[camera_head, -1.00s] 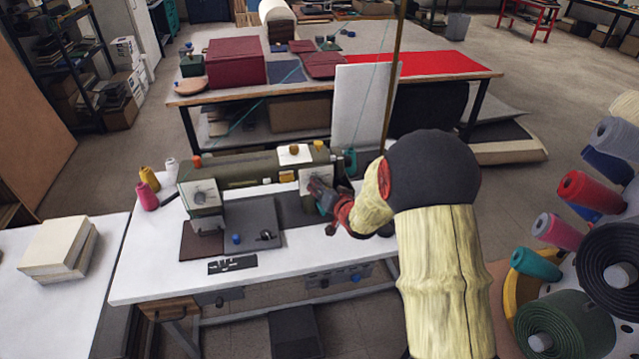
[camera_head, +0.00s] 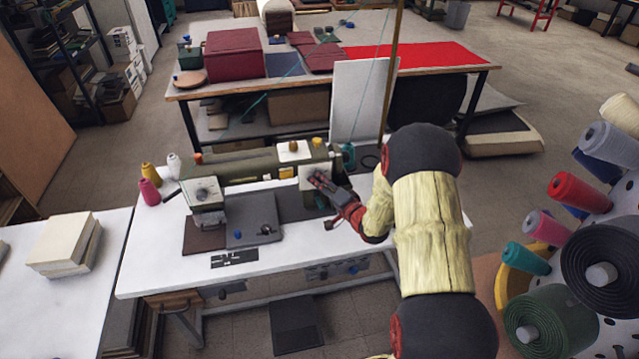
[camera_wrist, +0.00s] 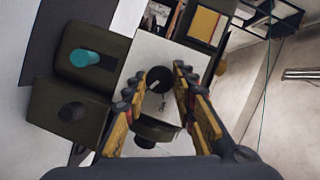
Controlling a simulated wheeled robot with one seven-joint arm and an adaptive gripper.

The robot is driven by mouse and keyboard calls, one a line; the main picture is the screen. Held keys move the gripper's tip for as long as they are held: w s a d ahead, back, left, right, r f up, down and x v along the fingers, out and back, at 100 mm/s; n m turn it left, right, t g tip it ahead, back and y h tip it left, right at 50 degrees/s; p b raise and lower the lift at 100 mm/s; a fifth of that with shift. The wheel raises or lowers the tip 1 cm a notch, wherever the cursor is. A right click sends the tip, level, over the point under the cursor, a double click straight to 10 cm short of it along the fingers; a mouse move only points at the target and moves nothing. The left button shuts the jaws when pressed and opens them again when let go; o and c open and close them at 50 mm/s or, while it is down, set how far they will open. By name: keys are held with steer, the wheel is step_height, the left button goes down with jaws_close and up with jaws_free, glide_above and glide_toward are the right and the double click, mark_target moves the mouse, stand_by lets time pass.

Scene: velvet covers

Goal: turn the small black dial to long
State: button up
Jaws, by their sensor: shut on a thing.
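The small black dial (camera_wrist: 158,77) sits on a white plate (camera_wrist: 146,50) on the sewing machine. A short white mark shows on the dial, and small lettering too blurred to read lies below it. My gripper (camera_wrist: 157,75) has a finger on each side of the dial and is shut on it. In the head view my gripper (camera_head: 322,183) is at the right end of the olive sewing machine (camera_head: 250,168) and hides the dial there.
A teal knob (camera_wrist: 92,59) and another black knob (camera_wrist: 71,112) sit to the left in the wrist view. The machine stands on a white table (camera_head: 180,270). Thread spools (camera_head: 150,192) stand at its left. A rack of coloured rolls (camera_head: 580,190) is at the right.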

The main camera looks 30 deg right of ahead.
stand_by(0.4)
steer(key=o, duration=1.2)
steer(key=shift+c, duration=0.2)
steer(key=s+d+r, duration=0.1)
steer(key=s, duration=1)
steer(key=shift+s+r, duration=0.3)
steer(key=shift+s, duration=0.1)
